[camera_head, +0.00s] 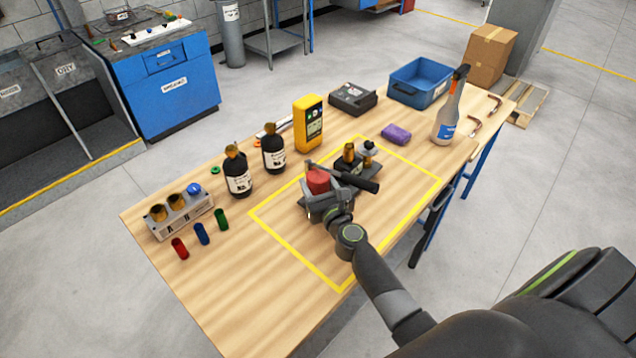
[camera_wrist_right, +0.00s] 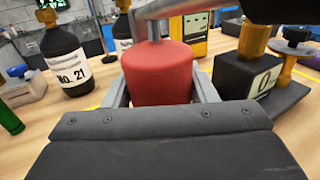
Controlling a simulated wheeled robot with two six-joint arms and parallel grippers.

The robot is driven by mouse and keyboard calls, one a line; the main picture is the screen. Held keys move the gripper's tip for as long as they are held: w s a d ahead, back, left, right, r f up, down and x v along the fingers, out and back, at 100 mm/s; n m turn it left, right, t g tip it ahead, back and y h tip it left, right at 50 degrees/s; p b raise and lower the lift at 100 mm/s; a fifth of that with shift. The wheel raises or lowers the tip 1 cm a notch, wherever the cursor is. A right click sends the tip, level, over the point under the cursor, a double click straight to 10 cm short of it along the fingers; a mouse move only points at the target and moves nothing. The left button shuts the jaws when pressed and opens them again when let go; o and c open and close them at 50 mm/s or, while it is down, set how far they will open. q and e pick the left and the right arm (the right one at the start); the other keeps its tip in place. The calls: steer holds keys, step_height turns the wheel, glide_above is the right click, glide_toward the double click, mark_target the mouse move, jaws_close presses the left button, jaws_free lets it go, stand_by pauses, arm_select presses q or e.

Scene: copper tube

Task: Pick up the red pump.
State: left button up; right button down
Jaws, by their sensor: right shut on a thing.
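The red pump (camera_head: 318,181) is a short red cylinder inside the yellow outlined area on the table. My right gripper (camera_head: 327,194) is shut on it, with a finger on each side. In the right wrist view the red pump (camera_wrist_right: 157,73) fills the middle, upright between the two grey fingers of the right gripper (camera_wrist_right: 160,92). A grey metal piece rises from its top. Its lower part is hidden behind my gripper's body. I cannot tell if it touches the table. My left gripper is not in view.
A dark block with brass parts (camera_head: 352,162) stands close to the right of the pump. Two black bottles (camera_head: 238,178) (camera_head: 273,156) and a yellow meter (camera_head: 309,128) stand behind. A blue bin (camera_head: 420,86) and a spray bottle (camera_head: 447,122) are farther right. The front of the outlined area is clear.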

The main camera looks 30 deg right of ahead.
step_height(320, 180, up, 2)
steer(key=shift+w+r+p, duration=0.1)
steer(key=shift+r+p, duration=0.15)
steer(key=shift+p, duration=0.3)
steer(key=s+a+b, duration=0.1)
steer(key=s, duration=1.7)
steer(key=shift+a+f+b, duration=0.15)
steer(key=shift+a+b, duration=0.2)
